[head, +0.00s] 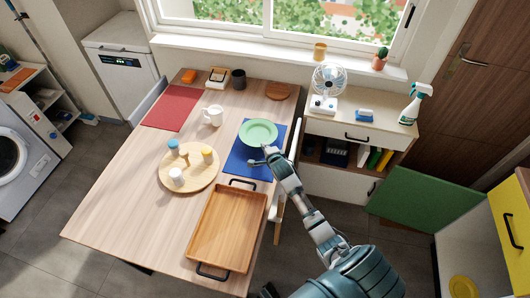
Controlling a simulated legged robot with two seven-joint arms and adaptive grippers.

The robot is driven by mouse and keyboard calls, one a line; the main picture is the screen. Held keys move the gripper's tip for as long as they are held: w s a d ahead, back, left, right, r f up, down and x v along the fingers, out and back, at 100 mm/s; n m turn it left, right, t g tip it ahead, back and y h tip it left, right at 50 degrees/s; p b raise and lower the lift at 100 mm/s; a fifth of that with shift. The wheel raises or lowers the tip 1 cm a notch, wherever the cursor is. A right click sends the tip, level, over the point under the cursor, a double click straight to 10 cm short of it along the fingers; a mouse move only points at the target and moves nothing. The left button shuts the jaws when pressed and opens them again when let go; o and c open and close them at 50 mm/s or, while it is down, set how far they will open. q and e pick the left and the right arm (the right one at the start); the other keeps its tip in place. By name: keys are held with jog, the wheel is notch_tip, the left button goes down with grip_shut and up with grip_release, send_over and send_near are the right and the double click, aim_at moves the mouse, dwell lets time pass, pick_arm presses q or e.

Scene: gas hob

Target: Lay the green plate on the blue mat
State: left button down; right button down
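The green plate (258,132) is round and looks level. It appears to lie on the upper part of the blue mat (240,163), overlapping the mat's left edge a little. My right gripper (258,155) is over the mat, just below the plate's near rim. Its fingers look spread apart with nothing between them. One fingertip is close to the plate's rim; I cannot tell whether it touches. My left gripper is not in view.
A round board (189,182) with several small jars and a wooden tray (226,230) with dark handles sit left of and below the mat. A white mug (213,115) stands left of the plate. A red mat (172,108) lies farther left. A chair stands at the table's right edge.

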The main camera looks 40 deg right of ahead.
notch_tip(320, 180, down, 3)
jog(key=shift+s+d+r, duration=0.1)
jog(key=shift+r, duration=0.05)
jog(key=shift+d, duration=0.15)
jog(key=c, duration=1.8)
grip_release()
jog(key=shift+d+f, duration=0.15)
jog(key=shift+f, duration=0.1)
jog(key=shift+o, duration=1)
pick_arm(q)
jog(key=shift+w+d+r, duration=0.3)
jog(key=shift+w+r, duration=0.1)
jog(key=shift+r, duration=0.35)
pick_arm(e)
jog(key=shift+a, duration=0.2)
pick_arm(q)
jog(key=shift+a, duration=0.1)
pick_arm(e)
jog(key=shift+r, duration=0.1)
jog(key=shift+s+a, duration=0.1)
jog(key=shift+a, duration=0.05)
